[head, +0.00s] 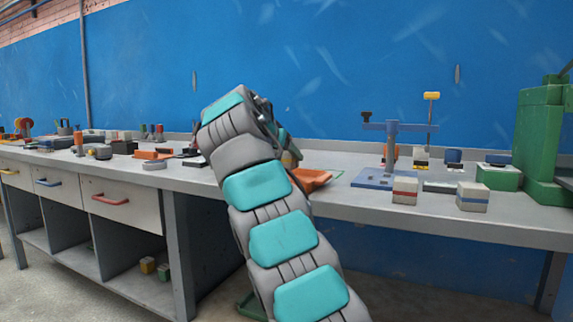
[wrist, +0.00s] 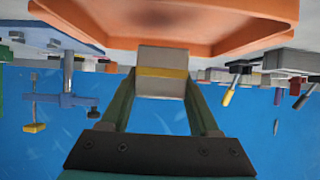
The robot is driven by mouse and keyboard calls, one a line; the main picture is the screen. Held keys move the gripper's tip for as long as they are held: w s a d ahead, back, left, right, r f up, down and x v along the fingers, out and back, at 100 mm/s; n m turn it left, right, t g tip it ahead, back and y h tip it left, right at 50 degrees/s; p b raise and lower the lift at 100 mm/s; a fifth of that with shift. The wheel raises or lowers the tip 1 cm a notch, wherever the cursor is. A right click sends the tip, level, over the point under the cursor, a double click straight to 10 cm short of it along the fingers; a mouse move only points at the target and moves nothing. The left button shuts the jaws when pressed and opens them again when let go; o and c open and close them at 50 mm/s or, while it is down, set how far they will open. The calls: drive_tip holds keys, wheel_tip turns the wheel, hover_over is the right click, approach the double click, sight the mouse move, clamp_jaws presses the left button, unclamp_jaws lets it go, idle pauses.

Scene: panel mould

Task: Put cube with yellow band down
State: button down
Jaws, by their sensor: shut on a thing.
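The cube with the yellow band (wrist: 162,58) is pale grey with a yellow stripe. In the wrist view my gripper (wrist: 161,85) is shut on it, with a finger on each side. An orange tray (wrist: 105,35) fills the top of this upside-down view, and the cube overlaps its near rim in the picture. I cannot tell whether the cube touches the tray. In the head view the orange tray (head: 318,178) lies on the bench just right of my arm. My arm hides most of the gripper and cube there.
On the grey bench (head: 350,205), a red-banded cube (head: 405,191) and a blue-banded cube (head: 473,196) stand to the right. Many small items crowd the bench's left side.

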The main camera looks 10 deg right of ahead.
sight(286, 167)
drive_tip(key=shift+f+b, duration=0.8)
drive_tip(key=shift+f, duration=0.95)
drive_tip(key=shift+f+b, duration=0.1)
drive_tip(key=shift+b, duration=0.2)
drive_tip(key=shift+c, duration=0.6)
unclamp_jaws()
drive_tip(key=shift+s+a+r, duration=0.1)
drive_tip(key=shift+r, duration=0.1)
drive_tip(key=v, duration=1.1)
drive_tip(key=shift+s+a+p, duration=0.15)
drive_tip(key=shift+s+p, duration=0.15)
drive_tip(key=shift+p, duration=0.1)
